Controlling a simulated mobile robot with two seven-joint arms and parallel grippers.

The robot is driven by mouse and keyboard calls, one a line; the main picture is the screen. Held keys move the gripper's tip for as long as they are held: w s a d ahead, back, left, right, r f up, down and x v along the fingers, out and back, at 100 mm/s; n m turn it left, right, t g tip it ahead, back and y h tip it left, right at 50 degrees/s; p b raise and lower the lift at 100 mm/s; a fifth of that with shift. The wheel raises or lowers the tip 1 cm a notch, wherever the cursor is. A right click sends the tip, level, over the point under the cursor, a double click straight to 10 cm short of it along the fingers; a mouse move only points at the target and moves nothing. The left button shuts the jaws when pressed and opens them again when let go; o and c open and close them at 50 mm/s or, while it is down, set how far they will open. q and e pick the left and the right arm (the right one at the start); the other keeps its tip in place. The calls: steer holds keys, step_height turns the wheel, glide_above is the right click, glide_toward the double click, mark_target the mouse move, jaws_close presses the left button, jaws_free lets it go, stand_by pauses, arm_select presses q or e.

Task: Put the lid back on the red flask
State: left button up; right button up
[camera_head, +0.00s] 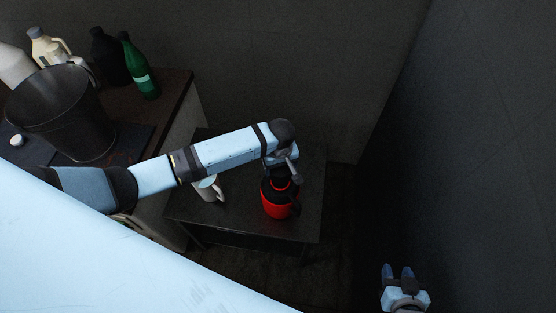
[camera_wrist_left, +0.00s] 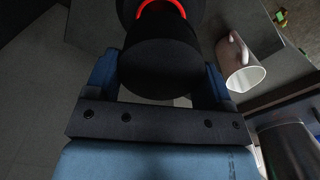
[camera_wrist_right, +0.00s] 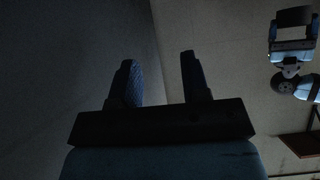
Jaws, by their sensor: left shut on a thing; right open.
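The red flask (camera_head: 275,208) stands upright on a low dark table, with a black upper part and a side handle. My left gripper (camera_head: 284,164) is directly above it. In the left wrist view, my left gripper (camera_wrist_left: 160,70) is shut on the black lid (camera_wrist_left: 158,68), a finger on each side. A red ring (camera_wrist_left: 160,5) of the flask shows just past the lid. I cannot tell whether the lid touches the flask's top. My right gripper (camera_head: 397,270) is open and empty at the lower right, away from the table. It also shows open in the right wrist view (camera_wrist_right: 156,65).
A white mug (camera_head: 209,188) stands on the low table (camera_head: 250,225) left of the flask, below my left forearm. A counter at the left holds a dark bucket (camera_head: 60,115), a green bottle (camera_head: 140,68) and several jugs. Dark walls stand behind and right.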

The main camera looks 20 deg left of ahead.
arm_select(q)
step_height(320, 180, down, 2)
steer(key=b, duration=0.2)
steer(key=shift+f+b, duration=0.25)
steer(key=shift+b, duration=0.05)
steer(key=shift+f+b, duration=0.65)
steer(key=shift+b, duration=0.25)
steer(key=shift+f, duration=1.05)
steer(key=shift+p, duration=0.4)
steer(key=shift+r+p, duration=0.1)
steer(key=shift+p, duration=0.3)
